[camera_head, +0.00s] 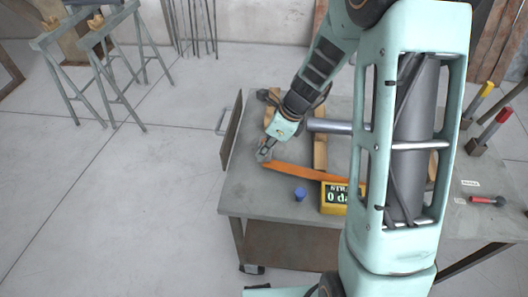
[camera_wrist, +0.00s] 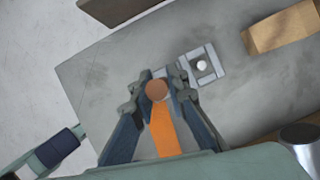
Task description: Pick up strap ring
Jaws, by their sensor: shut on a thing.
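My gripper (camera_head: 264,153) is low over the left part of the grey table. In the wrist view my gripper (camera_wrist: 158,88) has its fingers closed around the end of the orange strap (camera_wrist: 165,134). A round brownish piece, seemingly the strap ring (camera_wrist: 157,90), sits between the fingertips. In the head view the orange strap (camera_head: 310,172) runs from the gripper to the right, across the table, and passes behind my arm. The ring itself is too small to make out there. I cannot tell whether it touches the table.
A light square plate with a white round knob (camera_wrist: 202,66) lies just beyond the fingers. Wooden beams (camera_head: 320,152) and a metal bar (camera_head: 330,126) lie close by. A blue cylinder (camera_head: 300,194) and a yellow display box (camera_head: 333,208) stand near the table's front edge.

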